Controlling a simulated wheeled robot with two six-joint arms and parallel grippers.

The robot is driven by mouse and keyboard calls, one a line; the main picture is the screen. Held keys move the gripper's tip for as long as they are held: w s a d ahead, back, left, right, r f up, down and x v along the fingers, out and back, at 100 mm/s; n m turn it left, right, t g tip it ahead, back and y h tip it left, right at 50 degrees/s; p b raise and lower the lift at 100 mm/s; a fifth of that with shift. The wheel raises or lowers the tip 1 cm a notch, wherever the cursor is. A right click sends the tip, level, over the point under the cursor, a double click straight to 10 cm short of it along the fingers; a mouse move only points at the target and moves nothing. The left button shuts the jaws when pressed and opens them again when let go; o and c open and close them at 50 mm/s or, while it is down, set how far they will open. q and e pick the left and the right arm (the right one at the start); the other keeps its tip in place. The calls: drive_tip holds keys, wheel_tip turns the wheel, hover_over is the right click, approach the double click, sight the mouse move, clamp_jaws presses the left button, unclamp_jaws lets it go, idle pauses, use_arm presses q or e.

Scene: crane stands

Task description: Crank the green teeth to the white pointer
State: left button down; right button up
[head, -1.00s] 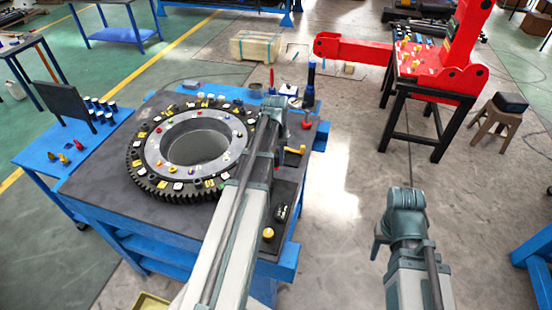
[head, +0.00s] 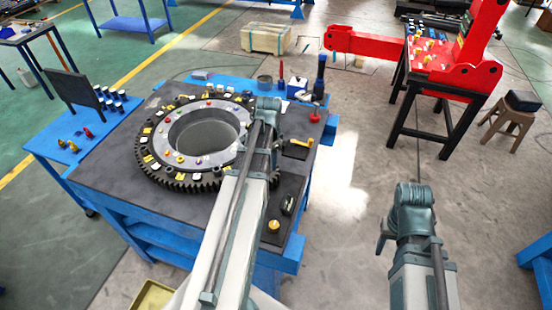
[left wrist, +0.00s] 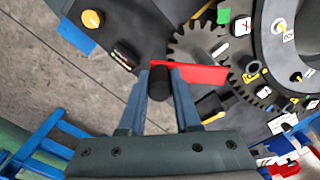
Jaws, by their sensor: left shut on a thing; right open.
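A large dark ring gear (head: 160,172) with coloured tiles lies on the grey-topped blue bench. In the left wrist view the ring gear (left wrist: 236,82) is at the right, beside a small dark pinion (left wrist: 192,42). A red crank arm (left wrist: 205,74) crosses the pinion. My left gripper (left wrist: 160,84) is shut on the black crank handle (left wrist: 159,90). A green patch (left wrist: 223,14) shows near the gears. I cannot tell the white pointer from the white tiles. My left arm hides the crank in the head view. My right gripper (head: 381,246) is open and empty over the floor.
A yellow-and-black part (head: 298,150), a yellow knob (head: 274,226) and a red knob (head: 315,116) sit on the bench's right side. A red crane (head: 440,60) on a black stand is at the back right. Clear floor lies between.

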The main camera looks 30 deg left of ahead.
use_arm(q)
drive_tip(key=s+a+m, duration=0.3)
drive_tip(key=a+m, duration=0.3)
drive_tip(key=m, duration=0.3)
drive_tip(key=shift+s+m, duration=0.2)
drive_tip(key=shift+m, duration=0.2)
idle(0.5)
drive_tip(key=c, duration=0.6)
unclamp_jaws()
drive_tip(key=shift+a, duration=0.1)
drive_tip(key=shift+r, duration=0.2)
wheel_tip(320, 180, up, 14)
drive_tip(key=p, duration=1.4)
drive_tip(key=shift+f, duration=0.25)
